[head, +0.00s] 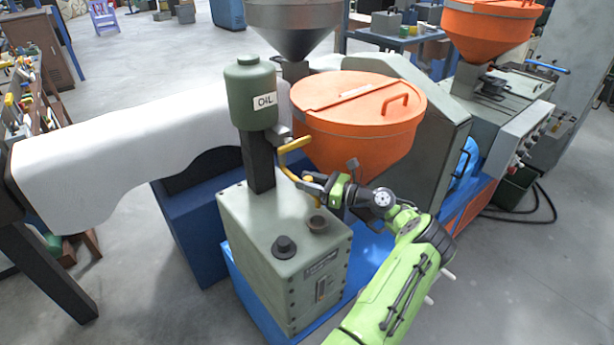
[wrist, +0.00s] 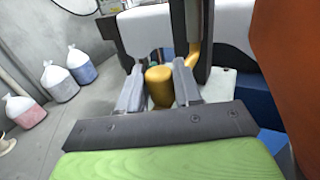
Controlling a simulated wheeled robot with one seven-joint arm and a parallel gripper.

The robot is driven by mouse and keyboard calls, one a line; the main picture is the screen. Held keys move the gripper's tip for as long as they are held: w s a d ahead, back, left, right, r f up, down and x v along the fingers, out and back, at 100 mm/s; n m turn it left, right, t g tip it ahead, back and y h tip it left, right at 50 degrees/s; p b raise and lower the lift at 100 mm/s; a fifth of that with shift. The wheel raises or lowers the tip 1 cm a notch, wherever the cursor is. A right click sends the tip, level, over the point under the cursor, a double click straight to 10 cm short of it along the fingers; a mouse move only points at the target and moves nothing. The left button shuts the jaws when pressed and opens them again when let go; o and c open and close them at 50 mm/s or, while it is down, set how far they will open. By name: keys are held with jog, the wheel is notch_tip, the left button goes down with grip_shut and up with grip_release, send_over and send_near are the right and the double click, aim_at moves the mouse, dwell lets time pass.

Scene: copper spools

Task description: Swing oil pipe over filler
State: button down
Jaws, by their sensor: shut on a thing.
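The yellow oil pipe (head: 290,163) comes off the post under the green tank marked OIL (head: 252,95) and bends down toward the grey-green box. My gripper (head: 313,183) is shut on the lower part of the pipe. In the wrist view the yellow pipe (wrist: 158,88) sits between the two grey fingers.
An orange hopper (head: 358,125) is close behind my gripper. A white covered machine part (head: 130,150) is at left.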

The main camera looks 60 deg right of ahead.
dwell(0.3)
jog(key=c, duration=0.9)
grip_release()
jog(key=shift+d, duration=0.15)
jog(key=s, duration=0.5)
jog(key=s+d, duration=0.1)
jog(key=s, duration=0.4)
jog(key=s+d, duration=0.1)
jog(key=s, duration=0.4)
jog(key=shift+s+b, duration=0.3)
jog(key=shift+b, duration=0.1)
